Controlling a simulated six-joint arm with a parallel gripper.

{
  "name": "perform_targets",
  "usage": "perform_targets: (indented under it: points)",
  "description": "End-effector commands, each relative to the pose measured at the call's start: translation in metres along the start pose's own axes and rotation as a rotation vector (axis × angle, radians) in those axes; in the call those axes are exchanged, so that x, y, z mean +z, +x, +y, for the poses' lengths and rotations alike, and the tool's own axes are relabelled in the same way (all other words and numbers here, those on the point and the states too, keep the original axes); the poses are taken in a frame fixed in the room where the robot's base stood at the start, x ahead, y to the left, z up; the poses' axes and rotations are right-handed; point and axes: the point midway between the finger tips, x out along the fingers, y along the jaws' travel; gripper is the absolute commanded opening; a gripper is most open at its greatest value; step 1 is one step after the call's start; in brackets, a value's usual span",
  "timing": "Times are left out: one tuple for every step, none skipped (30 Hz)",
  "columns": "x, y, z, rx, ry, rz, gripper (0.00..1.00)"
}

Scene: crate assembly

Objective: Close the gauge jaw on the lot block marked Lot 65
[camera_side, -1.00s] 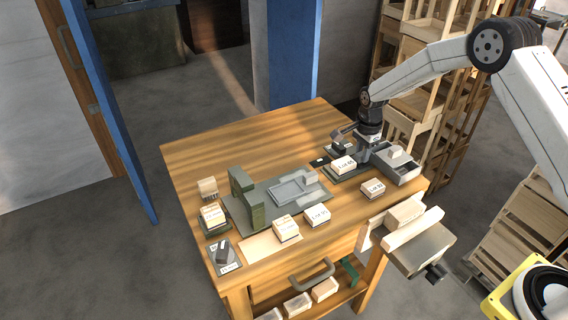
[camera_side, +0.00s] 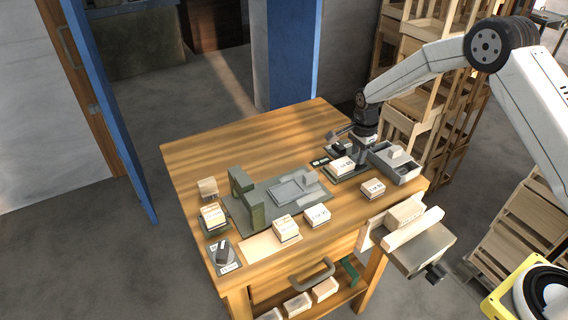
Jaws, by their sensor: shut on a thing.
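A pale lot block (camera_side: 342,166) with a printed white label sits on the dark green gauge (camera_side: 350,174) at the back right of the table. Its label is too small to read surely. My gripper (camera_side: 351,147) is low over the gauge, just behind the block, with its grey fingers to either side. It is shut on what looks like the gauge jaw, whose held part is mostly hidden by the fingers. I cannot tell whether the jaw touches the block. Other labelled blocks stand apart: one (camera_side: 372,189) at the right, one (camera_side: 317,215) near the front.
A grey open box (camera_side: 405,172) stands close right of my gripper. A green bracket (camera_side: 243,195) and grey tray (camera_side: 290,189) are at the middle left. More blocks (camera_side: 213,216) and a switch plate (camera_side: 224,256) are at the left. A vise (camera_side: 425,245) projects from the right edge. The table's back left is clear.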

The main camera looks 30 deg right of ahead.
Motion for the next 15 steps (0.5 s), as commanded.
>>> perform_targets:
  points:
    - [0.0006, -0.0008, -0.0004, -0.001, -0.001, 0.000, 0.00]
    - [0.0004, -0.0008, -0.0004, -0.001, -0.001, 0.000, 0.00]
    - [0.0004, -0.0008, -0.0004, -0.001, -0.001, 0.000, 0.00]
    - [0.0004, -0.0008, -0.0004, -0.001, -0.001, 0.000, 0.00]
    - [0.0004, -0.0008, -0.0005, -0.001, -0.001, 0.000, 0.00]
    - [0.0004, -0.0008, -0.0005, -0.001, -0.001, 0.000, 0.00]
    - [0.0004, -0.0008, -0.0005, -0.001, -0.001, 0.000, 0.36]
    - [0.0004, -0.0008, -0.0005, -0.001, -0.001, 0.000, 0.45]
    - [0.0004, -0.0007, -0.0005, -0.001, -0.001, 0.000, 0.58]
    - [0.0004, -0.0007, -0.0004, -0.001, -0.001, 0.000, 0.62]
    - [0.0003, -0.0006, -0.0004, -0.001, -0.001, 0.000, 0.62]
    - [0.0003, -0.0005, -0.0003, -0.001, -0.001, 0.000, 0.62]
    - [0.0002, -0.0005, -0.0003, -0.001, -0.001, 0.000, 0.62]
    - [0.0002, -0.0004, -0.0003, -0.001, -0.001, 0.000, 0.62]
    - [0.0001, -0.0004, -0.0003, -0.001, -0.001, 0.000, 0.62]
